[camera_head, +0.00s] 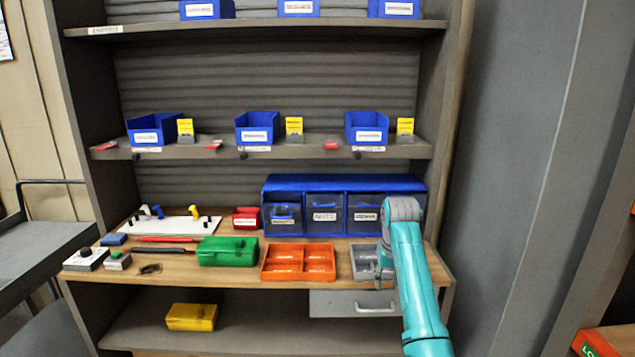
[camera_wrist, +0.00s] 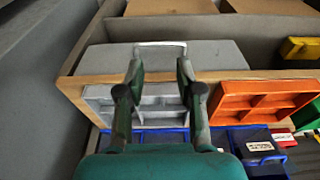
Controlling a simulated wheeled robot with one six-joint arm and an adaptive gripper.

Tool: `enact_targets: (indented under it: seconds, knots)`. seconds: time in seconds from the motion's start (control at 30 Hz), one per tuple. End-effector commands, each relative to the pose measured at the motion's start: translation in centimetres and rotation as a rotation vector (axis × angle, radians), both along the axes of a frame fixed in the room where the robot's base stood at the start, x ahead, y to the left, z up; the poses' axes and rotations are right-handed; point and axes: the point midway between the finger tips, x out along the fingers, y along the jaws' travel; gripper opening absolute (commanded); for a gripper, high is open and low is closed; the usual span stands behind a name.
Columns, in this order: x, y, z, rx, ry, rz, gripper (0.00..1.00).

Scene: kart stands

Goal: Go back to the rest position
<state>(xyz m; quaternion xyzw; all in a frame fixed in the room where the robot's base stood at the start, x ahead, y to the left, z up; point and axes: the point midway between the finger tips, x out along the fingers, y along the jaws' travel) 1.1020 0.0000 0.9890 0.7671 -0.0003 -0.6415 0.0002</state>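My gripper (camera_wrist: 160,76) is open in the wrist view, its two fingers apart with nothing between them. It is above the grey divided tray (camera_wrist: 160,106) and the front edge of the bench, with the handle of the grey drawer (camera_wrist: 210,60) beyond the fingertips. In the head view my teal arm reaches up from the lower right and hides part of the grey tray (camera_head: 363,262). The fingers are mostly hidden there. The grey drawer (camera_head: 335,303) looks shut in the head view.
An orange divided tray (camera_head: 299,248), a green box (camera_head: 228,258) and a blue drawer cabinet (camera_head: 340,181) stand close by on the bench (camera_head: 215,275). Blue bins (camera_head: 257,128) line the shelf above. A yellow box (camera_head: 192,318) lies on the lower shelf. A grey wall is at the right.

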Motion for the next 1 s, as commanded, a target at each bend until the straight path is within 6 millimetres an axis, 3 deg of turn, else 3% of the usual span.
enact_targets:
  seconds: [0.27,0.47,0.7,1.0]
  knots:
    - [-1.1,0.0,-6.5,0.000,-0.051,0.000,0.36]
    - [-3.3,0.0,-13.9,0.000,-0.121,0.000,0.36]
    - [-7.7,0.0,-22.4,0.000,-0.223,0.000,0.36]
    - [-15.3,0.0,-30.4,0.000,-0.348,0.000,0.36]
